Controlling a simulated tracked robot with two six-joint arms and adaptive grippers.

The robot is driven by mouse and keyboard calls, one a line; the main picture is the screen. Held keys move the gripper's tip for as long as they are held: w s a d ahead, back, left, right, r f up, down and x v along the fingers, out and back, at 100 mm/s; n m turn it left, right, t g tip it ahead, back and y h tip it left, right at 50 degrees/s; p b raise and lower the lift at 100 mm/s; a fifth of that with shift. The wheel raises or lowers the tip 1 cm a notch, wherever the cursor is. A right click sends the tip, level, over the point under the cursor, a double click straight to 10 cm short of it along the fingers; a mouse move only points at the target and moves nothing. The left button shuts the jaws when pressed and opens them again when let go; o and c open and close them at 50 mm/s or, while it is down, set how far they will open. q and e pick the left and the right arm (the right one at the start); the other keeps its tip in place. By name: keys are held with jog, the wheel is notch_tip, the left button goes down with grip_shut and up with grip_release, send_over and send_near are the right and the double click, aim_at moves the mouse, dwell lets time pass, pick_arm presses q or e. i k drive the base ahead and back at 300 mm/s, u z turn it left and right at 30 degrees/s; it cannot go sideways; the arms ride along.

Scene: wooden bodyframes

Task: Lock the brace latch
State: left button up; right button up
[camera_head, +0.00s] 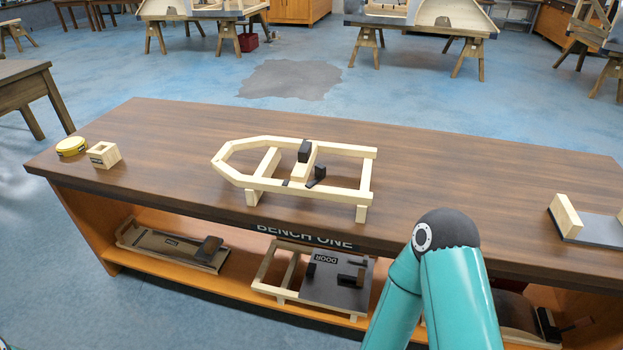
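The pale wooden bodyframe (230,177) stands on short legs on the bench top, its pointed end to the left. A short wooden brace (299,171) crosses its middle. A black block (304,151) sits at the far end of the brace. A small black latch-like piece (317,176) stands up, tilted, near its close end, with a dark flat piece beside it on the near rail. I cannot tell from here whether the latch is engaged. Neither gripper is in view; only a teal arm of mine shows at the lower right, apart from the frame.
The brown bench (150,150) has free room around the frame. A grey board with wooden ends (565,215) is at the right. A "DOOR" panel (335,288) lies on the lower shelf.

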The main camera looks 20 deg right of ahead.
aim_at(321, 169)
jog(key=z, duration=0.15)
jog(key=i, duration=0.9)
jog(key=u, duration=0.05)
